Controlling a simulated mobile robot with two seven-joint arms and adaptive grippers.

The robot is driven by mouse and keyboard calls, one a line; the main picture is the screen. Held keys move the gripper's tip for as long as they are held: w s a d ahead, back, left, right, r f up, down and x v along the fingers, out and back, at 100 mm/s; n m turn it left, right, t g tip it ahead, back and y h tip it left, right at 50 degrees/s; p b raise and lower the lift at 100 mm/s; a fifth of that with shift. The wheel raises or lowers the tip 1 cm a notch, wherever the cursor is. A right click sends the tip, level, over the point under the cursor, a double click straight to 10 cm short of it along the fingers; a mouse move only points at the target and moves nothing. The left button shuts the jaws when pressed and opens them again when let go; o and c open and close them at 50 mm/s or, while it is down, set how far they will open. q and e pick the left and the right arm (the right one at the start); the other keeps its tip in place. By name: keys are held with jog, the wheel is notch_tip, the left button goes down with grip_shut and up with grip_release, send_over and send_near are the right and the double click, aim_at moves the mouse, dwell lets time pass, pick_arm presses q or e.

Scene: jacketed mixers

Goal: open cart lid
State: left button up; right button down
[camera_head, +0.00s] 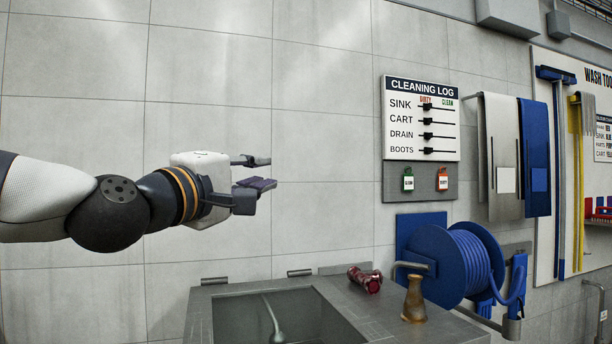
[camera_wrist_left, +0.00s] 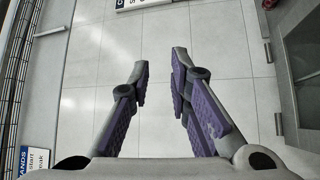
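No cart or lid is clearly recognisable in either view. A grey metal sink-like unit (camera_head: 370,319) with a sunken basin stands low against the wall in the head view; I cannot tell whether it belongs to the cart. My left gripper (camera_head: 265,172) is held out in front of the tiled wall, above and left of that unit, touching nothing. In the left wrist view the left gripper (camera_wrist_left: 160,72) has its purple-padded fingers apart, with only pale tiles between them. My right gripper is not in view.
A blue hose reel (camera_head: 455,262) hangs to the right, below the cleaning log board (camera_head: 420,118). The wall area around the left gripper is clear.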

pick_arm(q)
jog(key=x, duration=1.1)
jog(key=shift+b, duration=0.45)
jog(key=shift+d, duration=0.15)
grip_shut()
